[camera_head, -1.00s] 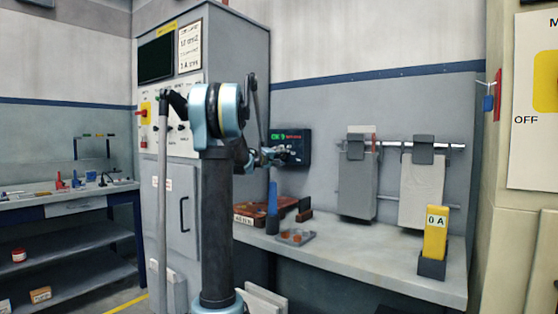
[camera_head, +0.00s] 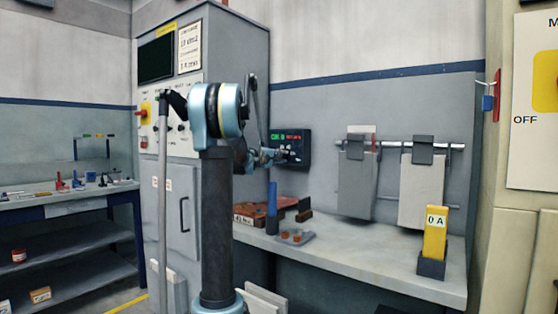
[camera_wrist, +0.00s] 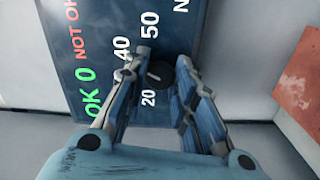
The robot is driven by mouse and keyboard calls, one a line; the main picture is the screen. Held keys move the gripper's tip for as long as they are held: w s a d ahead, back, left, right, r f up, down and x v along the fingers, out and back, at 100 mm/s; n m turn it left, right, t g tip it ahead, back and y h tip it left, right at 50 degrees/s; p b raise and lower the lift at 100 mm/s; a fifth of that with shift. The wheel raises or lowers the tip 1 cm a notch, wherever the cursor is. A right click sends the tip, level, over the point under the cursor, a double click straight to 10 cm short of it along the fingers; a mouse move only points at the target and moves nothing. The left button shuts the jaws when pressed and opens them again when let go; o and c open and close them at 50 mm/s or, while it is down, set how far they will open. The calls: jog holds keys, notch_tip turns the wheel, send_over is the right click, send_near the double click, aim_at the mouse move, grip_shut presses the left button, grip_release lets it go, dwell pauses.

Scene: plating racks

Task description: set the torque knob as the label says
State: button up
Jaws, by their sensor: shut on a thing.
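The torque tester (camera_head: 290,147) is a dark box with a green and red display, on the wall above the bench. In the wrist view its blue face (camera_wrist: 75,45) shows a green "OK 0", a red "NOT OK" and the numbers 20, 40 and 50. My gripper (camera_wrist: 167,62) is shut on the dark torque knob (camera_wrist: 168,77) at the face, one finger on each side. A short pale mark shows at the knob; the fingers hide part of the knob and scale. A brown block (camera_head: 270,208) on the bench bears a small white label (camera_head: 244,220), too small to read surely.
A grey tray with copper-coloured pieces (camera_head: 295,237) and a blue upright object (camera_head: 272,199) stand on the bench. A yellow meter reading "0 A" (camera_head: 436,232) stands at the right. Grey plates (camera_head: 356,185) hang from a wall rail. The bench middle is clear.

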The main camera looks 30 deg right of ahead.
jog(key=o, duration=1.1)
jog(key=shift+a+f, duration=0.1)
jog(key=v, duration=1.2)
jog(key=shift+f, duration=0.1)
jog(key=s+a+f+g+y, duration=0.1)
jog(key=s+a+f+y, duration=0.4)
jog(key=s+a+f, duration=0.7)
jog(key=s+a+f+m+g+y, duration=0.1)
jog(key=s+a+f+y, duration=0.5)
jog(key=s+a+f, duration=0.7)
jog(key=s+a+f+m+g+y, duration=0.1)
jog(key=s+a+f+y, duration=0.4)
jog(key=s+a+f, duration=0.7)
jog(key=shift+s+a+f+g+y, duration=0.1)
jog(key=shift+a+f+g, duration=0.2)
jog(key=shift+a, duration=0.35)
jog(key=shift+a+f+g+y, duration=0.1)
jog(key=shift+a+f+g, duration=0.2)
jog(key=shift+a, duration=0.4)
jog(key=shift+s+a+f+g+y, duration=0.1)
jog(key=shift+a+f+g, duration=0.2)
jog(key=shift+a, duration=0.35)
